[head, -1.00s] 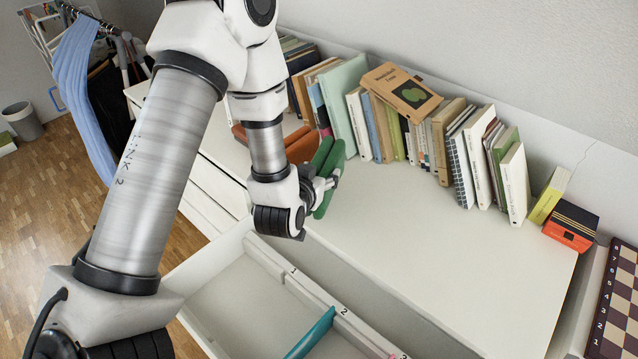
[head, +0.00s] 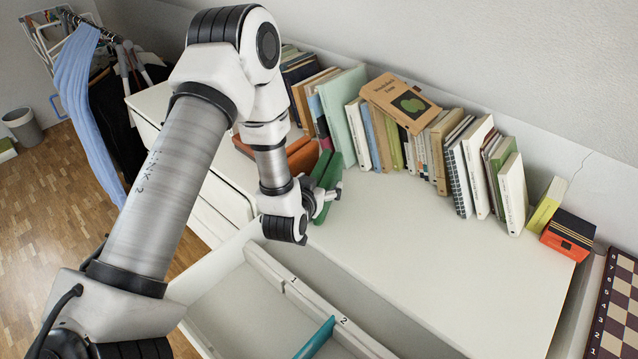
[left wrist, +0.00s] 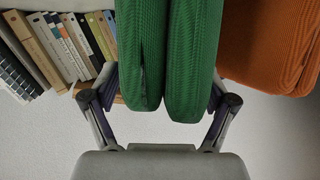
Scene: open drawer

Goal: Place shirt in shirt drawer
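The green folded shirt (head: 323,178) stands on edge on the white dresser top, its two padded halves side by side. My left gripper (head: 328,194) is at its near end. In the left wrist view, the green shirt (left wrist: 190,60) fills the space between my left gripper's fingers (left wrist: 163,88), one close along each side. The fingertips are partly hidden, so I cannot tell whether they press on it. The open drawer (head: 245,305) lies below the gripper, with numbered compartments. My right gripper is not in view.
An orange folded garment (head: 302,157) stands just beyond the green shirt. It also shows in the left wrist view (left wrist: 270,45). A row of books (head: 440,140) lines the wall. A teal divider-like item (head: 316,340) is in the drawer.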

